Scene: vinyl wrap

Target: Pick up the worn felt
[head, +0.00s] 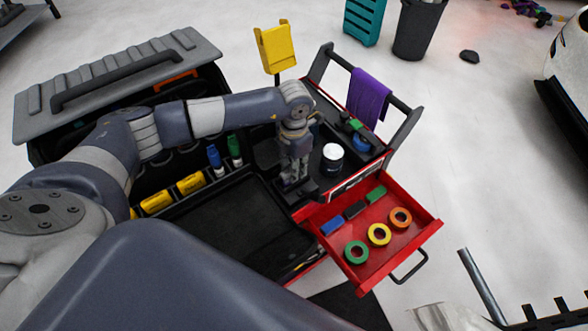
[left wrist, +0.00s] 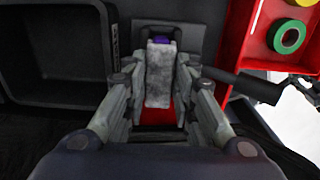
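A worn, fuzzy grey felt strip (left wrist: 159,78) stands between the two fingers of my left gripper (left wrist: 160,66) in the left wrist view, with a small purple piece (left wrist: 161,41) at its far end. The fingers sit close along both sides of it; whether they touch it is unclear. In the head view my left gripper (head: 293,182) points down at the cart's black top, beside the open red drawer, and hides the felt. My right gripper is not in view.
The open red drawer (head: 424,226) holds green (head: 357,252), yellow (head: 379,234) and orange (head: 400,218) tape rolls and small blocks. A white-topped jar (head: 333,154) stands close right of my gripper. A purple cloth (head: 368,97) hangs on the cart's rail. A black tray (head: 215,225) lies left.

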